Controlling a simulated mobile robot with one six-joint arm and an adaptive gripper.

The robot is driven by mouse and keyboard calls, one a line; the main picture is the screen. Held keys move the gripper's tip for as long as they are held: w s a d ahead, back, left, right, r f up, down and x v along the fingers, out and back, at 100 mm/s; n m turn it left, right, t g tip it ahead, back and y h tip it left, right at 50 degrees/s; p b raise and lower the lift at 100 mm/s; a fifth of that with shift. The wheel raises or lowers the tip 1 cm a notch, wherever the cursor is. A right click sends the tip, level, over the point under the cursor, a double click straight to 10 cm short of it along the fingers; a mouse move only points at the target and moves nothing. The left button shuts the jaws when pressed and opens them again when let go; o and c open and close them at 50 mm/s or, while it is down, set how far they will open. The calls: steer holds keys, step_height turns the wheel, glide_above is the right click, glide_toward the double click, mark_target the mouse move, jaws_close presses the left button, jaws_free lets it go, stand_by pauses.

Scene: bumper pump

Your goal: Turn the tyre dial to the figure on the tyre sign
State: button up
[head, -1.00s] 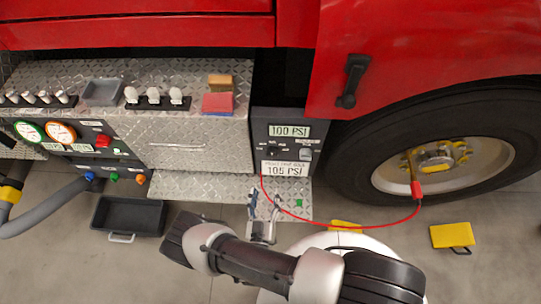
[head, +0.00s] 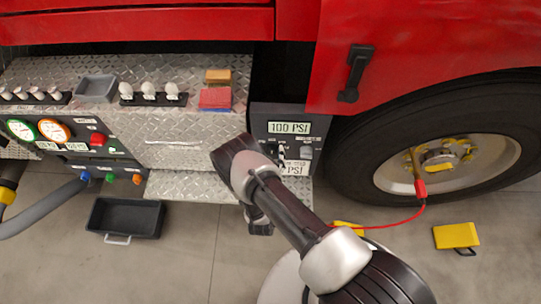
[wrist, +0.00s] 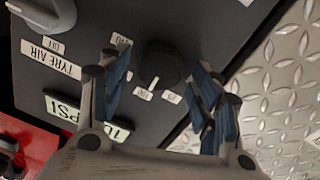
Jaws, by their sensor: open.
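The tyre dial (wrist: 160,66) is a round black knob with a white pointer mark, on a dark panel (wrist: 195,30). It sits between the two blue-tipped fingers of my open gripper (wrist: 162,88), one on each side; I cannot tell if they touch it. Small white labels ring the dial. In the wrist view the greenish display (wrist: 60,109) is partly covered by a finger; in the head view the display (head: 289,128) reads 100 PSI. Below it the white tyre sign (head: 295,169) shows "PSI", its left part hidden by my arm. The dial is mostly hidden in the head view.
A grey TYRE AIR knob (wrist: 42,12) with an OFF label is on the same panel. A red hose (head: 404,220) runs to the wheel (head: 445,165). A black tray (head: 126,217) and a yellow block (head: 456,236) lie on the floor.

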steer(key=shift+w, duration=0.1)
steer(key=shift+c, duration=0.4)
steer(key=c, duration=1)
steer(key=m+p, duration=0.1)
steer(key=m, duration=0.3)
steer(key=shift+d+m+p, duration=0.15)
steer(key=shift+m+p, duration=0.15)
steer(key=shift+p, duration=0.05)
steer(key=shift+d+m+g+p, duration=0.1)
steer(key=shift+m+g+p, duration=0.4)
steer(key=shift+m, duration=1.5)
steer(key=o, duration=1.1)
